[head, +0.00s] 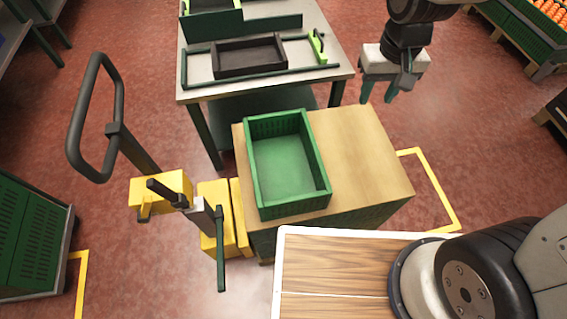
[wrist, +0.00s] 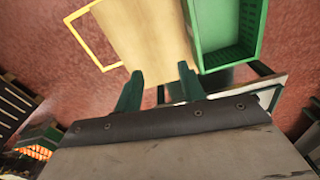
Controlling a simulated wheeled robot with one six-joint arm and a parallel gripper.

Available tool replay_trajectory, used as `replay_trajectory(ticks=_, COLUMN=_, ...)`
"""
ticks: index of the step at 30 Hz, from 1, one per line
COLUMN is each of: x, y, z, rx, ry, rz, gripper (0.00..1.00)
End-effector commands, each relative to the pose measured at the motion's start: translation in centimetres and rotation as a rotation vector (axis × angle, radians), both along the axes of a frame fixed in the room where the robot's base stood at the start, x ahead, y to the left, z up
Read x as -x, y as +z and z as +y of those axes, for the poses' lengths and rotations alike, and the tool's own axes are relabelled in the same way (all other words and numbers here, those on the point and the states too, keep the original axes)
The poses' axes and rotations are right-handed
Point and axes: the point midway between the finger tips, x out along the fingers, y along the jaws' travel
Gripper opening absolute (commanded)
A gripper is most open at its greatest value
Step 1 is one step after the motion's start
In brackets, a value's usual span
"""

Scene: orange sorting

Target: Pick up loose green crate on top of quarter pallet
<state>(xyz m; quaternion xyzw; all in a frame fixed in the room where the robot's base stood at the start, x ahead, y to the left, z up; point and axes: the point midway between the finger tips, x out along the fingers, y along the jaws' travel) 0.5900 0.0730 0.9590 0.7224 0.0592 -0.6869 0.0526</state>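The loose green crate (head: 287,164) is empty and upright on the left part of the wooden top (head: 365,160) of the quarter pallet stack. In the wrist view the crate (wrist: 225,35) is at the upper right, cut off by the frame edge, and the wooden top (wrist: 145,35) is left of it. My gripper (head: 378,92) is in the air behind and to the right of the crate, clear of it. Its two green fingers stand apart with nothing between them, as the wrist view (wrist: 158,88) also shows.
A grey table (head: 262,84) with a dark tray (head: 249,57) stands behind the stack. A yellow pallet jack (head: 160,188) with a tall handle is to the left. More green crates (head: 32,235) stand at the far left. Crates of oranges (head: 530,30) are at the upper right.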

Motion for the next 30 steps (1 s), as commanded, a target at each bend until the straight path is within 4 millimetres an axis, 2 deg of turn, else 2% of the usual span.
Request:
replay_trajectory(ticks=1, x=-0.7, y=-2.5, z=1.4, rx=0.005, ry=0.02, rz=0.019, gripper=0.4)
replay_trajectory(ticks=6, x=-2.3, y=-9.9, z=5.6, rx=0.01, ry=0.068, rz=0.036, gripper=0.4)
replay_trajectory(ticks=9, x=-2.6, y=-13.8, z=7.6, rx=0.013, ry=0.09, rz=0.042, gripper=0.4)
replay_trajectory(ticks=12, x=-2.4, y=-16.8, z=8.9, rx=0.015, ry=0.107, rz=0.047, gripper=0.4)
replay_trajectory(ticks=15, x=-2.2, y=-18.8, z=9.8, rx=0.016, ry=0.118, rz=0.048, gripper=0.4)
replay_trajectory(ticks=18, x=-2.1, y=-20.0, z=10.2, rx=0.016, ry=0.121, rz=0.049, gripper=0.4)
replay_trajectory(ticks=30, x=-2.2, y=-24.3, z=10.3, rx=0.017, ry=0.122, rz=0.051, gripper=0.4)
